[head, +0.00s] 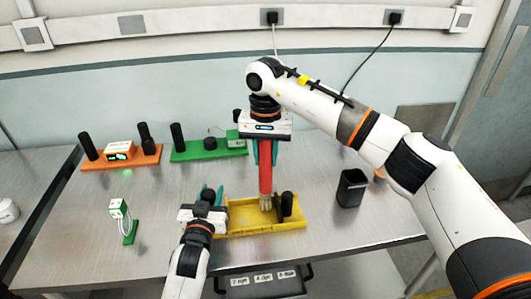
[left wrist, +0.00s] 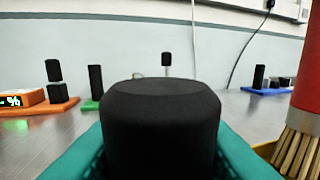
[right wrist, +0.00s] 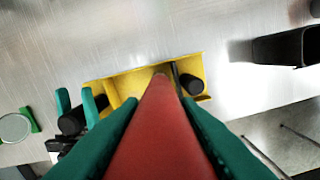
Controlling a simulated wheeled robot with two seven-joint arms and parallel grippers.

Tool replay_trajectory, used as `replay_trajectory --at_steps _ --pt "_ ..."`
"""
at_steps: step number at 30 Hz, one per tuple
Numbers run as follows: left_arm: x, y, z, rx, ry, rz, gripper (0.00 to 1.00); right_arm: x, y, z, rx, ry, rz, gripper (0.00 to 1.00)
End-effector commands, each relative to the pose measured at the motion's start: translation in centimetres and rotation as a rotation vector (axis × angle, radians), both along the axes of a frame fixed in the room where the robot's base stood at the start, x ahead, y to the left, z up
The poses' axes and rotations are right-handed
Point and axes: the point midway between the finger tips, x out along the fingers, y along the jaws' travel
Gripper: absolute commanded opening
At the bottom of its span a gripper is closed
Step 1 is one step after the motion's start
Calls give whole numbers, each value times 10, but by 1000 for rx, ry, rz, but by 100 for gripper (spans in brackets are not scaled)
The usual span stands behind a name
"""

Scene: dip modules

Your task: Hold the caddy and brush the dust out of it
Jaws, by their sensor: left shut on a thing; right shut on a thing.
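The yellow caddy (head: 285,225) lies on the metal table near its front edge, with a black post (head: 287,203) at its right part. My left gripper (head: 212,194) is shut on a black knob (left wrist: 160,120) at the caddy's left end. My right gripper (head: 266,158) is shut on the red handle of the brush (head: 266,180) and holds it upright, bristles down over the caddy's middle. The bristles (left wrist: 298,152) also show at the right of the left wrist view. In the right wrist view the handle (right wrist: 160,140) hides part of the caddy. I cannot make out dust.
An orange caddy (head: 146,160) and a green caddy (head: 185,155) stand at the back left. A small green stand (head: 129,236) is at the left. A black open container (head: 351,188) stands to the right of the yellow caddy, with clear table between.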

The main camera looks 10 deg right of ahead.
Motion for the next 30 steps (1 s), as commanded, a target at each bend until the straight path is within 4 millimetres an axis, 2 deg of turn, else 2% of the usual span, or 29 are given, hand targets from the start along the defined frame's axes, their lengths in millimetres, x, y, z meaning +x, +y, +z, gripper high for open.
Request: replay_trajectory --at_steps 30 --pt "0 0 -1 0 1 -1 0 0 0 -8 0 1 0 0"
